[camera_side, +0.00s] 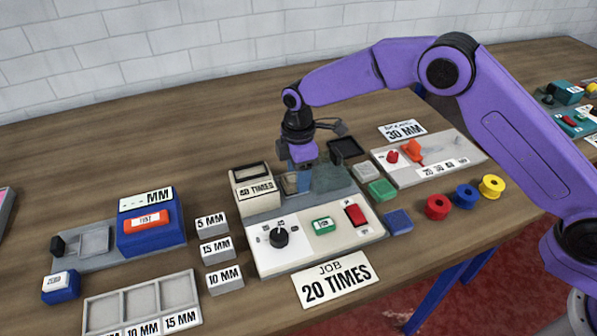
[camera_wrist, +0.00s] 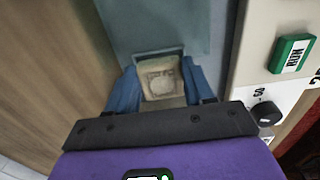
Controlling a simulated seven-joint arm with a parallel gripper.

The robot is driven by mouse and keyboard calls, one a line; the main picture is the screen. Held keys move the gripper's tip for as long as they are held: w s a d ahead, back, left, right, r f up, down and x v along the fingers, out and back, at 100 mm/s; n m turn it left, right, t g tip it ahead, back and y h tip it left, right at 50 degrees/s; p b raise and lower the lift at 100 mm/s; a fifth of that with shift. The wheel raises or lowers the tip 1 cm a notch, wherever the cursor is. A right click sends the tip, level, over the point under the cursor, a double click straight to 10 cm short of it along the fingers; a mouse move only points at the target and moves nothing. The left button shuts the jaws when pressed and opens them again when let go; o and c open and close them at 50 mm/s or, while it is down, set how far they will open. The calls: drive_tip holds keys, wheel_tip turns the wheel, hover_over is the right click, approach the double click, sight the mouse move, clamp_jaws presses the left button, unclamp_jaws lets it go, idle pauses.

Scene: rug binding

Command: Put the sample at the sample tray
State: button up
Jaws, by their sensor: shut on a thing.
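My gripper (camera_side: 301,180) points down at the testing machine (camera_side: 262,228), beside its display block. In the wrist view, its two blue fingers (camera_wrist: 155,85) are shut on the sample (camera_wrist: 161,76), a small beige square with a rounder pale patch on it. The sample sits in or just over a grey square-rimmed holder of the machine; I cannot tell whether it still touches the holder. In the side view the fingers and the machine hide most of the sample. A small dark shallow tray (camera_side: 345,147) lies behind the machine, empty; no label names it as the sample tray.
A grey-green block (camera_side: 333,177) stands close right of my fingers. The display block (camera_side: 253,187) is close on the left. A three-compartment tray (camera_side: 141,299) and a blue gauge (camera_side: 150,225) are at left. A switch panel (camera_side: 440,158) and coloured spools (camera_side: 438,207) are at right.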

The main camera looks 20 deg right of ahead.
sight(295, 176)
drive_tip(key=shift+f, duration=0.2)
drive_tip(key=o, duration=1)
drive_tip(key=r, duration=1.7)
drive_tip(key=shift+w+a+r, duration=0.25)
drive_tip(key=shift+w, duration=0.1)
